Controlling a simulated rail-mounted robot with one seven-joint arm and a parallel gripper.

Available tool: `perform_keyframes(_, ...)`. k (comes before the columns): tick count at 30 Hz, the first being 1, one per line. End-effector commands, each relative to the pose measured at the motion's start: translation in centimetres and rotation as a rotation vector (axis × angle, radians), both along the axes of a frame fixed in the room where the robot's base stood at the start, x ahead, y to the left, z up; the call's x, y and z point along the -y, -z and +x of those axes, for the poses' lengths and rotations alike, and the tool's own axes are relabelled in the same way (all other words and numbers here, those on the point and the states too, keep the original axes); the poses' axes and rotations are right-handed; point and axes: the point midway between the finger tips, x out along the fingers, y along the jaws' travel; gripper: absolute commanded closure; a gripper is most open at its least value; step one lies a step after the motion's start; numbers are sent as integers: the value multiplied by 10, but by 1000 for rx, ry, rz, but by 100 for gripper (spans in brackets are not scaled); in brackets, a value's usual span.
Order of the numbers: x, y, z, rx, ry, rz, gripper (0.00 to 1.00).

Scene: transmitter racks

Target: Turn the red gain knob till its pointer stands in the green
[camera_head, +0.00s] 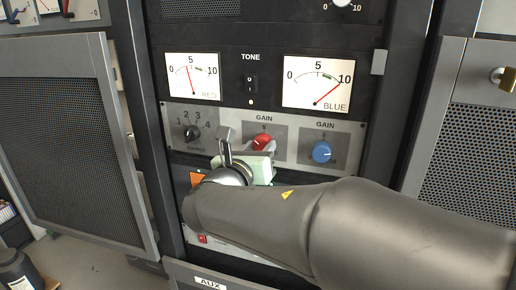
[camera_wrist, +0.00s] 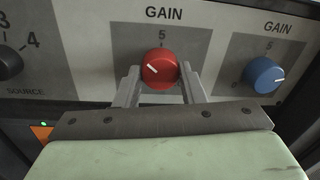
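The red gain knob (camera_wrist: 160,69) is in the middle of the wrist view, under a GAIN label. Its white pointer line points to the upper left. In the head view the red knob (camera_head: 262,142) is partly hidden by my gripper (camera_head: 250,144). In the wrist view the fingers of my gripper (camera_wrist: 160,84) stand on either side of the red knob's lower part, with small gaps; firm contact cannot be told. The RED meter (camera_head: 193,77) has its needle a little left of 5, and its green mark lies right of 5, so the needle is outside the green.
The blue gain knob (camera_head: 322,152) is close on the right. The black source knob (camera_head: 192,132) is on the left. The BLUE meter (camera_head: 318,82) has its needle near 10, past its green mark.

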Motion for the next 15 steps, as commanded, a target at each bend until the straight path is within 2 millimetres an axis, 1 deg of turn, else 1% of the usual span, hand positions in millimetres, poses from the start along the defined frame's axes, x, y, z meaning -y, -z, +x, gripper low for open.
perform_keyframes(8,0,1,0,4,1,11,86)
perform_keyframes(15,1,4,0,32,2,96,86)
